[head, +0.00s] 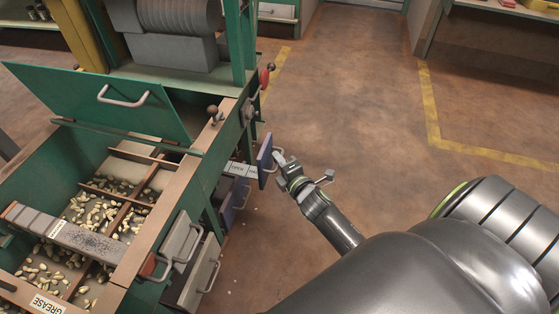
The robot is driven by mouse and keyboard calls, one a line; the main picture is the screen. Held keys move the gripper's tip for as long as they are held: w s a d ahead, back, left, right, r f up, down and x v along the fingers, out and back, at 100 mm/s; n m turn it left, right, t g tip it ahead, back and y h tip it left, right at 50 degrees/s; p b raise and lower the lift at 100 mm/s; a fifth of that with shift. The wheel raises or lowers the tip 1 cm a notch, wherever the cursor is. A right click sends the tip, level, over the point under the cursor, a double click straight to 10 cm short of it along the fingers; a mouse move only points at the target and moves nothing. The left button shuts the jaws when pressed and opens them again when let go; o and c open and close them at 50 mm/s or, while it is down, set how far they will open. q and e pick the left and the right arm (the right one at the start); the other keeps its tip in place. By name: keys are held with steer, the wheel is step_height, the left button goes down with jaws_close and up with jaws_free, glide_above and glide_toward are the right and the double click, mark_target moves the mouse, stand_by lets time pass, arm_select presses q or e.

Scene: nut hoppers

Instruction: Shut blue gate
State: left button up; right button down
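The blue gate (264,161) is an upright blue plate on the right side of the green hopper machine. It stands out from the machine on a pale slide (239,169) that bears the word OPEN. A metal handle shows on its outer face. My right gripper (280,159) is just to the right of the blue plate, its fingertips towards the outer face. Whether they touch it, and how far apart they are, I cannot tell. My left gripper is not in view.
The hopper (149,222) at left holds scattered nuts in wooden compartments under a raised green lid (95,100). Grey fronts with handles (202,272) jut out below, nearer me. A red knob (264,78) is above the gate. The brown floor at right is clear.

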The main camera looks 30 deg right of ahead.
steer(key=w+a, duration=0.2)
steer(key=w, duration=0.1)
steer(key=w+a+b, duration=0.1)
steer(key=w+a, duration=0.4)
steer(key=w, duration=0.1)
steer(key=shift+a+b, duration=0.35)
steer(key=shift+w+a, duration=0.15)
steer(key=shift+w, duration=0.05)
steer(key=shift+r, duration=0.1)
steer(key=c, duration=1.5)
jaws_free()
steer(key=shift+w+a, duration=0.1)
steer(key=shift+w, duration=0.05)
